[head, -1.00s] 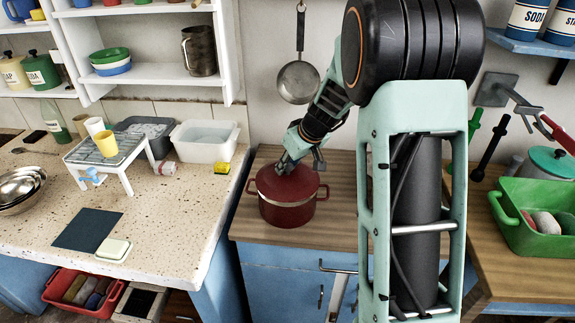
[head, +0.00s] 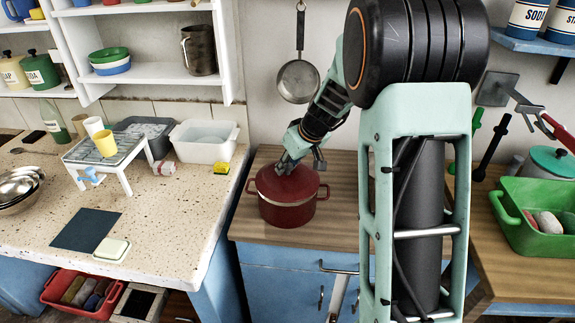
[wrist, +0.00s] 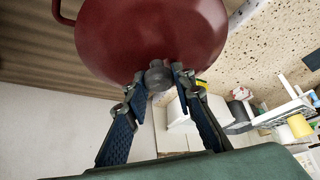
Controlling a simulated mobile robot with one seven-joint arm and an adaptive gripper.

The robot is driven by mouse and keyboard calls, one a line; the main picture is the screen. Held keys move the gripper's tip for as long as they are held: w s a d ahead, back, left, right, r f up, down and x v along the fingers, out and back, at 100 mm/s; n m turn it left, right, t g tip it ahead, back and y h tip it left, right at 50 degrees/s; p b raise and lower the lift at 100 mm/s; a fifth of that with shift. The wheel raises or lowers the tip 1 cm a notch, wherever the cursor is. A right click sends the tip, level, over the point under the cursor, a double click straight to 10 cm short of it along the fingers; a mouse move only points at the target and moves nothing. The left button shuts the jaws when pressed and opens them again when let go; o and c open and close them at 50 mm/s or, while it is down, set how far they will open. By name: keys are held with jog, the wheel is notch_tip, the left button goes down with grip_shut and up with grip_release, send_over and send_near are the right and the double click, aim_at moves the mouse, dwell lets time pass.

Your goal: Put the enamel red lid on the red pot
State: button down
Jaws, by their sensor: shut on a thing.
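The red pot (head: 287,214) stands on the wooden counter, with a loop handle on each side. The enamel red lid (head: 268,183) lies over the pot's mouth and looks about level; I cannot tell whether its rim is fully seated. My gripper (head: 286,166) comes down on the lid from above and behind. In the wrist view my gripper (wrist: 157,82) is shut on the lid's grey knob (wrist: 157,76), one finger on each side. The lid's underside edge is hidden there, and the red lid (wrist: 150,35) fills the top of that view.
A frying pan (head: 298,82) hangs on the wall behind the pot. To the left, the speckled stone counter (head: 185,215) holds a white basin (head: 203,143) and a small white rack (head: 130,165). To the right is a green tub (head: 530,235). Wooden counter is free around the pot.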

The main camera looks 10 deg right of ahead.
jog(key=shift+f+b, duration=0.6)
jog(key=shift+b, duration=0.25)
jog(key=shift+r, duration=0.15)
dwell(0.5)
jog(key=shift+f+b, duration=0.25)
jog(key=shift+b, duration=0.5)
dwell(0.6)
jog(key=c, duration=1.1)
grip_release()
jog(key=shift+r+p, duration=1.9)
jog(key=shift+r, duration=1.65)
